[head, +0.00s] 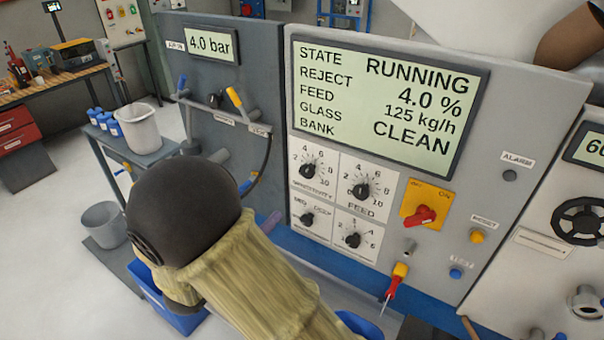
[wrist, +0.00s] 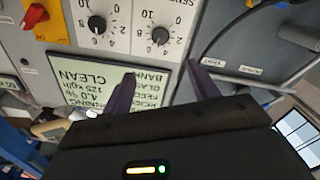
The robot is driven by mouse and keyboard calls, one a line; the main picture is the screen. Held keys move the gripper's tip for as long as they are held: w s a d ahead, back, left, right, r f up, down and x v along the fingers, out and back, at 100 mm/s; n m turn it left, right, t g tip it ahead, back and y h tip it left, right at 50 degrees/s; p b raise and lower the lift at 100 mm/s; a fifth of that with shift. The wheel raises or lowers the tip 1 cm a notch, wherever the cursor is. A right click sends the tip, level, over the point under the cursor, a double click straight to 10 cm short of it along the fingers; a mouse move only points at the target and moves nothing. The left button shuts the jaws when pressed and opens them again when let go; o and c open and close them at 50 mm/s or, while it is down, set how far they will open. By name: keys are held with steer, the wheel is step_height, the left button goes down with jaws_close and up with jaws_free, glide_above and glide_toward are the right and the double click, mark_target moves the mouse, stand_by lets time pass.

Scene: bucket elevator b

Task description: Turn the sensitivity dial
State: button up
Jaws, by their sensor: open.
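The sensitivity dial (head: 307,172) is a black knob on a white scale plate, at the upper left of the dials under the big display. In the wrist view the panel appears upside down, and the sensitivity dial (wrist: 160,36) shows near the top, beyond the gap between my fingertips. My gripper (wrist: 160,70) is open and empty, with two dark purple fingers apart from the dial. The dial's exact pointer setting is too small to read. In the head view my arm covers the lower left, and the gripper is mostly hidden behind it.
The feed dial (head: 361,190) sits right beside it, with two smaller dials below. A red switch (head: 421,216) on a yellow plate and a screwdriver (head: 396,284) are further right. The display (head: 385,100) reads RUNNING. Pipes and a yellow-handled valve (head: 236,99) stand out at left.

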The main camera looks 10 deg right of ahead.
mark_target(305, 173)
steer(key=p+x, duration=0.6)
steer(key=x, duration=1)
steer(key=shift+w+d, duration=0.2)
steer(key=shift+d, duration=0.05)
steer(key=shift+w+d+p, duration=0.3)
steer(key=shift+p, duration=0.05)
steer(key=shift+f, duration=0.15)
steer(key=c, duration=1)
